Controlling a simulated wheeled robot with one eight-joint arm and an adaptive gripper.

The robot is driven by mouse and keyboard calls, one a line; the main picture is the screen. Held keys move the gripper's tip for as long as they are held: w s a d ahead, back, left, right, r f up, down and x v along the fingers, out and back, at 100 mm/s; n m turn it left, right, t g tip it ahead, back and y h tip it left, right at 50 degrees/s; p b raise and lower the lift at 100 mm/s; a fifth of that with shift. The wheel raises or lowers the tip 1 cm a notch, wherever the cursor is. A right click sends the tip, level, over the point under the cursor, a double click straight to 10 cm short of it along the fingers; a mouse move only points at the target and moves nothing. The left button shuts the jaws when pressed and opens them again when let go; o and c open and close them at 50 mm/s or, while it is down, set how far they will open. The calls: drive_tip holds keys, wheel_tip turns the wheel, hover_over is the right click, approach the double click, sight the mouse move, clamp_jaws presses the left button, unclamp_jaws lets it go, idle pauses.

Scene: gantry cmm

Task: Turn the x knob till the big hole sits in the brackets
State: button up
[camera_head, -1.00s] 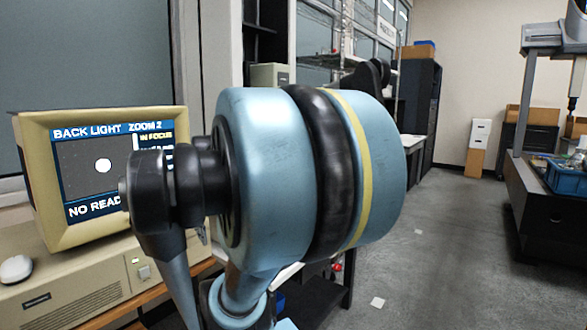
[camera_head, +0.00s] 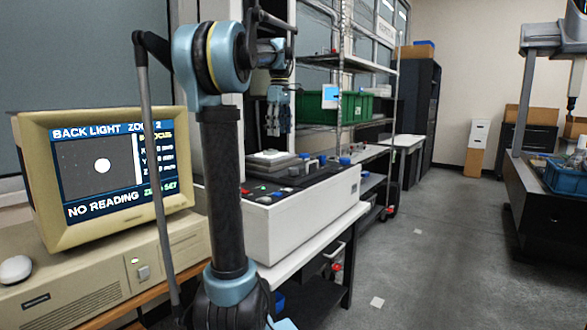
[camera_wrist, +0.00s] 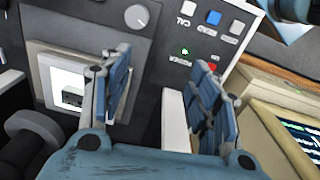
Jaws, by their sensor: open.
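The monitor (camera_head: 30,140) at the left shows a white round hole (camera_head: 102,165) in a dark picture, with "BACK LIGHT ZOOM 2" above and "NO READING" below. I cannot make out any brackets. One of my arm links covers part of its readout. My gripper (camera_head: 279,112) hangs over the white measuring machine (camera_head: 300,222), behind my arm. In the wrist view my gripper (camera_wrist: 157,68) is open and empty above the machine's grey panel. A round grey knob (camera_wrist: 137,17) lies beyond the left finger, apart from it. I cannot tell whether it is the x knob.
The panel has blue, red and white buttons (camera_wrist: 214,18) right of the knob. A lit stage (camera_wrist: 45,75) with a small dark block lies left of the fingers. The monitor's edge (camera_wrist: 265,115) is at the right. A shelf with a green crate (camera_head: 355,106) stands behind.

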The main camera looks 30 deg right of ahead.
drive_tip(key=r, duration=0.2)
hover_over(294, 168)
drive_tip(key=shift+n, duration=0.3)
wheel_tip(294, 168, down, 17)
drive_tip(key=shift+f, duration=0.15)
